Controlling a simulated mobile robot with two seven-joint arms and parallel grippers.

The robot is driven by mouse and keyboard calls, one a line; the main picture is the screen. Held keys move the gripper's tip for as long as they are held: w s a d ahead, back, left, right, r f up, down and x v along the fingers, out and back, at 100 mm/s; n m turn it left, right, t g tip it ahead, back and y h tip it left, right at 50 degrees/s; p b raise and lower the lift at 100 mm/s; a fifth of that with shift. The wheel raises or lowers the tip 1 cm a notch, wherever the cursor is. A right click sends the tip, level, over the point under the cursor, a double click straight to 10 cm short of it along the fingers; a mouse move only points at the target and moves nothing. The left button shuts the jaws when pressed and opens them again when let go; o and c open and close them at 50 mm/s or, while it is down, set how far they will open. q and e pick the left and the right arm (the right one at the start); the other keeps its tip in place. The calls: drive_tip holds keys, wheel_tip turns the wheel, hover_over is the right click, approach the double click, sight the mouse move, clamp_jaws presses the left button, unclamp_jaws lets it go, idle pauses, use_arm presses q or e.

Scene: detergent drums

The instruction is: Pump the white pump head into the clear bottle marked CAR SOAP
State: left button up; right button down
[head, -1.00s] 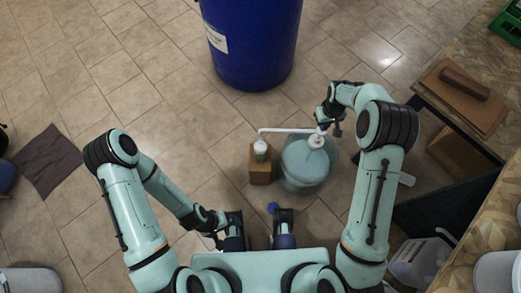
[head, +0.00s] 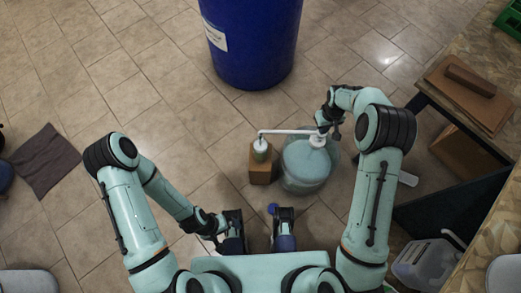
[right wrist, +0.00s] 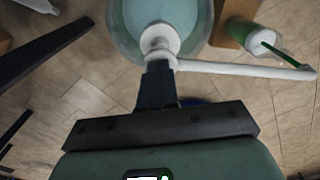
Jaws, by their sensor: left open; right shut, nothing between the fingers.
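The white pump head (head: 317,141) sits on top of a clear drum (head: 300,186) of pale teal liquid. Its long spout (head: 285,131) reaches left over the small clear bottle (head: 261,152), which stands upright on a cardboard box (head: 261,174). In the right wrist view a thin green streak (right wrist: 282,53) runs between the spout's end and the bottle's mouth (right wrist: 262,41). No writing on the bottle is readable. My right gripper (head: 329,126) is shut and empty, its fingertips at the top of the pump head (right wrist: 160,42). My left gripper (head: 221,230) is open and empty, low near my base.
A big blue barrel (head: 252,45) stands behind the drum. A workbench (head: 440,75) with brown boards runs along the right. A jerrycan (head: 425,262) stands on the floor at lower right. A dark cloth (head: 45,160) lies at left. The tiled floor between is mostly clear.

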wheel_tip(320, 180, down, 2)
drive_tip(key=shift+f+b, duration=0.1)
drive_tip(key=shift+b, duration=0.45)
drive_tip(key=shift+r, duration=0.2)
wheel_tip(320, 180, up, 2)
drive_tip(key=shift+r+p, duration=0.1)
drive_tip(key=shift+p, duration=0.7)
drive_tip(key=shift+r+p, duration=1.15)
drive_tip(key=shift+r, duration=0.6)
drive_tip(key=shift+f, duration=0.1)
